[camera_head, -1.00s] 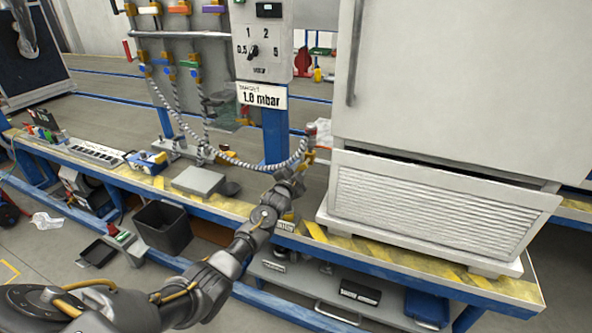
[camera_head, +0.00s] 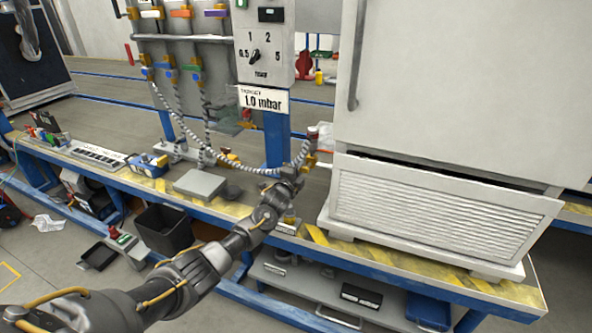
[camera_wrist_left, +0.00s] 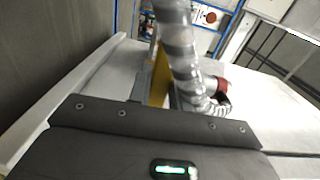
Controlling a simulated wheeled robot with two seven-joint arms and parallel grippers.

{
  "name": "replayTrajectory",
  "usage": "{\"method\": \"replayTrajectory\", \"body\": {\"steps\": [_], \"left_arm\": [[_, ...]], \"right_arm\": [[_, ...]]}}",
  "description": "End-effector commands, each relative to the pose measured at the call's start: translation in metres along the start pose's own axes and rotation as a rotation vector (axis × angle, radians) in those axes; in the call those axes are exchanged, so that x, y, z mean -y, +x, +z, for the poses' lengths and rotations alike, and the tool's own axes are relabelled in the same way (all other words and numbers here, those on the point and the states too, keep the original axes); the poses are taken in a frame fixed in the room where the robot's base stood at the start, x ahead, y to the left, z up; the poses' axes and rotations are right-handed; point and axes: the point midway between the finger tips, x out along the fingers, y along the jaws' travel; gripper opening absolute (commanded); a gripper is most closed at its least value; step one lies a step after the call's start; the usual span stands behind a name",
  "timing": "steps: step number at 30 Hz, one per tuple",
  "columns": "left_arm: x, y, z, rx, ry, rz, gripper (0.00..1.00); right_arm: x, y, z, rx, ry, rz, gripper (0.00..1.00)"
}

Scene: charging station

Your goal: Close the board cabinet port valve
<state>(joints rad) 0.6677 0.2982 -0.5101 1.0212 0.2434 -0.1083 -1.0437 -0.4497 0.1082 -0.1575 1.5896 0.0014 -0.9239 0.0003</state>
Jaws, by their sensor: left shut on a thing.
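The white cabinet (camera_head: 455,95) stands on the bench at the right. Its port is on its left side, where a grey striped hose (camera_head: 238,163) ends; the hose also shows close up in the left wrist view (camera_wrist_left: 181,45). My left gripper (camera_head: 300,170) is at this hose end, low beside the cabinet. In the left wrist view its fingers (camera_wrist_left: 158,88) are closed around an upright yellow piece (camera_wrist_left: 158,72), which looks like the valve's handle. A red part (camera_wrist_left: 219,86) shows right of the hose. The valve body is mostly hidden. My right gripper is not in view.
A panel with a dial (camera_head: 262,50) and a "1.0 mbar" label (camera_head: 263,100) stands left of the cabinet. Several valves with coloured handles hang further left. A grey box (camera_head: 200,184) lies on the bench, and a black bin (camera_head: 165,228) stands in front.

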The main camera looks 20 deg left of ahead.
Motion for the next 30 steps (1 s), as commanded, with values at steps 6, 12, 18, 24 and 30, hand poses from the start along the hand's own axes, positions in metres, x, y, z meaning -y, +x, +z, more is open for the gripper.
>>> {"method": "replayTrajectory", "body": {"steps": [6,12,18,24,30], "left_arm": [[-0.001,0.000,-0.002,-0.003,0.025,0.003,0.00],[-0.001,0.000,-0.002,-0.003,0.028,0.003,0.00],[-0.001,0.000,-0.002,-0.003,0.028,0.003,0.27],[0.000,0.000,-0.001,-0.002,0.026,0.002,0.42],[0.000,0.000,-0.001,-0.002,0.025,0.001,0.42]], "right_arm": [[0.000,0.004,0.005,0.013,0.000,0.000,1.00],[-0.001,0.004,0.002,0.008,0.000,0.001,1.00],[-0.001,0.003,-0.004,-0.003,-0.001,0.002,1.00],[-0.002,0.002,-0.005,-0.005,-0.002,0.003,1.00],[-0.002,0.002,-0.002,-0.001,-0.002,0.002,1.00]]}}
